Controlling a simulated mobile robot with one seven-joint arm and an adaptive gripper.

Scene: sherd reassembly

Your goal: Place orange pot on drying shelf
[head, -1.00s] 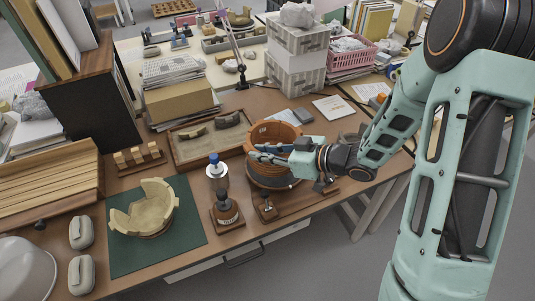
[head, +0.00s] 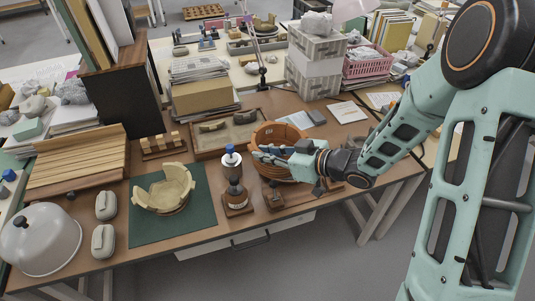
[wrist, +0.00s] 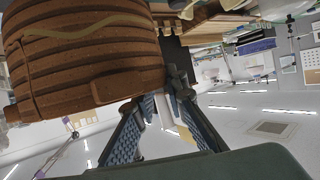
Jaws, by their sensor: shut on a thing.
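The orange pot (head: 290,133) is a ribbed, open-topped vessel at the front right of the bench in the head view. My gripper (head: 270,158) is shut on its near side, with fingers across its wall. The pot fills the upper left of the wrist view (wrist: 85,55), beside the gripper fingers (wrist: 155,112). The fingers and wrist hide part of the pot, and I cannot tell whether its underside touches anything. A slatted wooden rack (head: 75,160), apparently the drying shelf, lies at the bench's left. Its slats are bare, well away from my gripper.
Between pot and rack are a blue-capped bottle on a stand (head: 233,180) and a pale broken bowl (head: 165,190) on a green mat (head: 190,228). A shallow tray (head: 205,150) and paper stacks (head: 200,70) lie behind.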

